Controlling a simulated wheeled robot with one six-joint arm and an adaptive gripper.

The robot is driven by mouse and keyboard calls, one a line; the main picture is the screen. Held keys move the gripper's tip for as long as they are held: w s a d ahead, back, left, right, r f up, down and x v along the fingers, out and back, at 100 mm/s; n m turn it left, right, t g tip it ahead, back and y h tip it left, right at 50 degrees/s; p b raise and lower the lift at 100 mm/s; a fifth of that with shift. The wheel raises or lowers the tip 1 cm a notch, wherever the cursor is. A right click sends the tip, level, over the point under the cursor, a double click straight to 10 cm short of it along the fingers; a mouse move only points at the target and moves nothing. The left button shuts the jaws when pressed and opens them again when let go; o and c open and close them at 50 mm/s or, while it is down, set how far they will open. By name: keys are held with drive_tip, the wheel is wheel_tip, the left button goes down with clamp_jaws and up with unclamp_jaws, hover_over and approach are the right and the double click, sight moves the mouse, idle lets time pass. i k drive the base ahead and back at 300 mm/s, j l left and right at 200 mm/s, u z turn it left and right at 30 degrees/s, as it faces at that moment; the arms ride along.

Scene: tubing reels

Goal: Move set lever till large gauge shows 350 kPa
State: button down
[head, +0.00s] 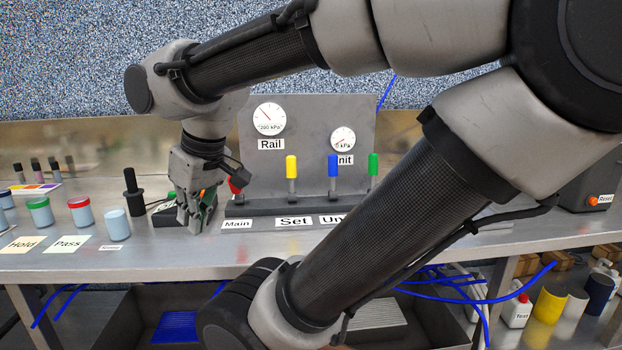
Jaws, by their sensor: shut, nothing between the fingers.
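The set lever (291,167) has a yellow handle and stands upright on the grey panel base, behind the label "Set" (294,222). The large gauge (269,119), labelled "Rail", reads 200 kPa on its face, with a red needle pointing up-left. My gripper (195,222) points down, shut and empty, to the left of the panel. It is apart from the yellow lever, with a red-handled lever (236,186) between them, partly hidden by my gripper.
A blue lever (333,166) and a green lever (373,165) stand to the right. A small gauge (342,139) shows 0 kPa. Several jars, a black upright handle (132,193) and a dark device behind my gripper stand on the left bench. My arm crosses the right side.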

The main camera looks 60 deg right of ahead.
sight(290, 159)
drive_tip(key=z, duration=1.6)
